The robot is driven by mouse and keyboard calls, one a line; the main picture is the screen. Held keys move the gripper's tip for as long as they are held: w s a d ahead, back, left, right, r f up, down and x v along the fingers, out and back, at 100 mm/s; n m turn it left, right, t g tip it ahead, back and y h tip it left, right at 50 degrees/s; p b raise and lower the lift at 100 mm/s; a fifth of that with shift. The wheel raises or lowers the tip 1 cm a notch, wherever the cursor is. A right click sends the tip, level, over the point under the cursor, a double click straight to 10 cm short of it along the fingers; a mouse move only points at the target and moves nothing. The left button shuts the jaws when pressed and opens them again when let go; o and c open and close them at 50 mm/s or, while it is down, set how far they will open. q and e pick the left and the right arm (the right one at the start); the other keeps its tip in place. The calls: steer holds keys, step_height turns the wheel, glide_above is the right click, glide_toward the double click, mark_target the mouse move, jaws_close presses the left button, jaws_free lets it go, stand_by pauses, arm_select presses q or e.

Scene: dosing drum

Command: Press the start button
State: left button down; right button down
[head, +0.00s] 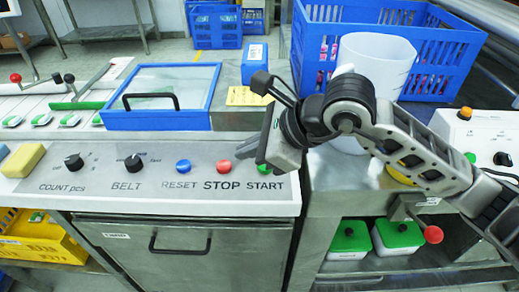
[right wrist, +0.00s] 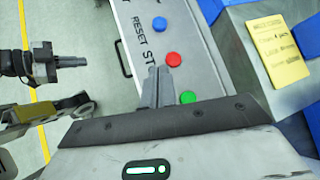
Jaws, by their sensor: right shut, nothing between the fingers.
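The start button is the green button (right wrist: 188,97), clear in the right wrist view. My right gripper (head: 262,158) is shut and empty, pointing down at the panel. In the right wrist view its fingertips (right wrist: 160,72) lie beside the green button, towards the red stop button (right wrist: 173,58). I cannot tell whether they touch the panel. A dark gripper-like part (right wrist: 68,62), apparently my left gripper, shows at the left of the right wrist view; its jaws are unclear.
The red stop button (head: 223,166) and blue reset button (head: 183,166) sit left of my gripper. Black dials (head: 134,162) are farther left. A blue-framed lid (head: 160,118) is behind the panel. A white tub (head: 385,60) and blue crate (head: 450,40) stand behind my arm.

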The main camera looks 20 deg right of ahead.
arm_select(q)
steer(key=shift+w, duration=0.3)
arm_select(e)
steer(key=w+d+r+t+h, duration=0.2)
steer(key=w+d+h, duration=0.1)
steer(key=w+d, duration=0.1)
steer(key=shift+d+r, duration=0.2)
steer(key=shift+d, duration=0.45)
steer(key=shift+w, duration=0.1)
steer(key=shift+f, duration=0.1)
